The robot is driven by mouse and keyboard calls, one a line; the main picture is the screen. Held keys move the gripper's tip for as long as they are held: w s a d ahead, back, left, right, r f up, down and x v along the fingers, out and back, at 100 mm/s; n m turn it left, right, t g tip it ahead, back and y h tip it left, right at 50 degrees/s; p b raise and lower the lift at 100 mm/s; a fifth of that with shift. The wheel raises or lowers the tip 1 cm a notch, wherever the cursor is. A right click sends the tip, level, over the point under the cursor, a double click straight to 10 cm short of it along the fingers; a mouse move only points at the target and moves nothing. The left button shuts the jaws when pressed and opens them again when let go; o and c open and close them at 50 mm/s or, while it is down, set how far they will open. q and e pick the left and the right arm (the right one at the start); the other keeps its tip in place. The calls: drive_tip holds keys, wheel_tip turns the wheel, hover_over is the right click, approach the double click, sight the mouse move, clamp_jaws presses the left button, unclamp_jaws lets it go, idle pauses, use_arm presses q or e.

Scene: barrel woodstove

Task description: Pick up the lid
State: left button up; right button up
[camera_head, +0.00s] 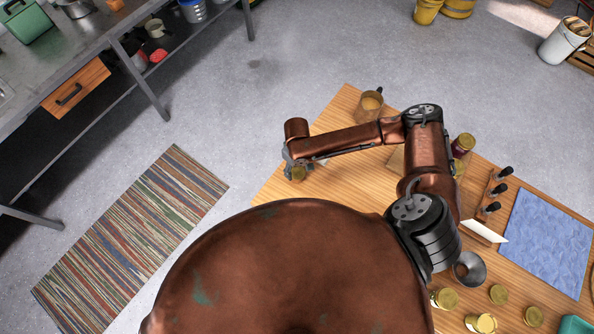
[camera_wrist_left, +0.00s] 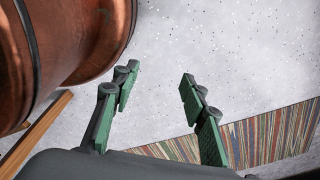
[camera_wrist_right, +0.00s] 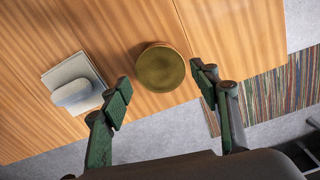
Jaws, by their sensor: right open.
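A round gold-brown lid (camera_wrist_right: 160,68) lies on the wooden table near its edge, in the right wrist view. My right gripper (camera_wrist_right: 162,79) is open and empty. Its two green-padded fingers are apart, and the lid shows in the gap just beyond their tips. In the head view the lid (camera_head: 297,175) shows only partly, beneath my right gripper at the table's left part. My left gripper (camera_wrist_left: 157,86) is open and empty over bare floor in the left wrist view; it does not show in the head view.
Several gold-topped items, one a jar (camera_head: 444,298), stand at the table's front right. A pale block-like object (camera_wrist_right: 75,85) lies left of the lid. A striped rug (camera_head: 130,235) covers floor.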

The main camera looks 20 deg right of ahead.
drive_tip(key=shift+s+f, duration=0.15)
drive_tip(key=shift+f, duration=0.4)
use_arm(q)
drive_tip(key=shift+w+r+p, duration=0.35)
drive_tip(key=shift+w, duration=0.4)
use_arm(e)
drive_tip(key=shift+f, duration=0.15)
use_arm(q)
drive_tip(key=shift+w, duration=0.25)
use_arm(e)
drive_tip(key=shift+f, duration=0.1)
drive_tip(key=shift+c, duration=0.2)
use_arm(q)
drive_tip(key=shift+w, duration=0.1)
use_arm(e)
drive_tip(key=c, duration=0.4)
